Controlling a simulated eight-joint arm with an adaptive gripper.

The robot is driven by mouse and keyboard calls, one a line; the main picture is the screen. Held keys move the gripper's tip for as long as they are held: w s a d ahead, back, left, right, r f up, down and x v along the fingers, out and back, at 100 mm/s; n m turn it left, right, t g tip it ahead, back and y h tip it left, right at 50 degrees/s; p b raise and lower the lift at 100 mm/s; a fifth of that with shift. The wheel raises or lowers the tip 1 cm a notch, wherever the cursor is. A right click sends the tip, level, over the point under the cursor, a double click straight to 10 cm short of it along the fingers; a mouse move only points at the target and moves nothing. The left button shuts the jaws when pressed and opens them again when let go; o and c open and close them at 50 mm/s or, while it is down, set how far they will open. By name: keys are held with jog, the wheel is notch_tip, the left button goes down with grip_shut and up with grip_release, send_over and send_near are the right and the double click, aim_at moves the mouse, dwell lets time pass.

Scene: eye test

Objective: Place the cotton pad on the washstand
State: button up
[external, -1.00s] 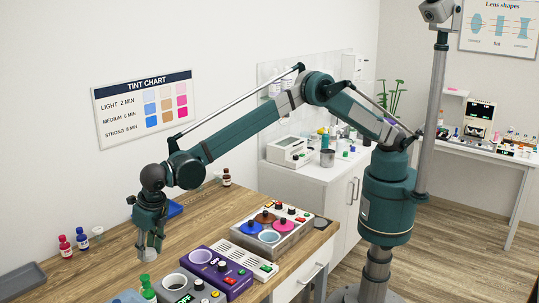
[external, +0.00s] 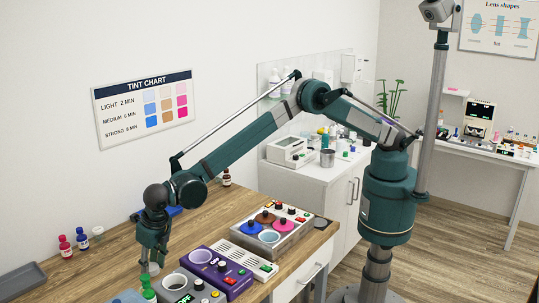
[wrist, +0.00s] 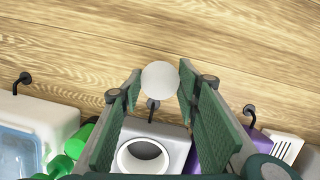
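The cotton pad, a round white disc (wrist: 160,75), sits between the fingertips of my gripper (wrist: 160,88) in the wrist view, its sides against both. In the external view the pad (external: 153,268) shows pale at the tip of my gripper (external: 152,262), low over the wooden table's front part. My gripper points down, closed to the pad's width. A white cabinet with a clear back panel (external: 306,183) stands behind the table, left of my base; it looks like the washstand. Its top is partly hidden by my arm.
A grey device with a round opening (external: 182,284), a purple device (external: 219,270) and a box with coloured wells (external: 267,238) crowd the table's front edge. Red and blue bottles and a grey tray (external: 22,280) are at left.

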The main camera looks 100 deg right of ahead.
jog(key=shift+f, duration=1.05)
jog(key=shift+f, duration=0.15)
jog(key=o, duration=0.6)
jog(key=v, duration=1.2)
jog(key=shift+d, duration=0.1)
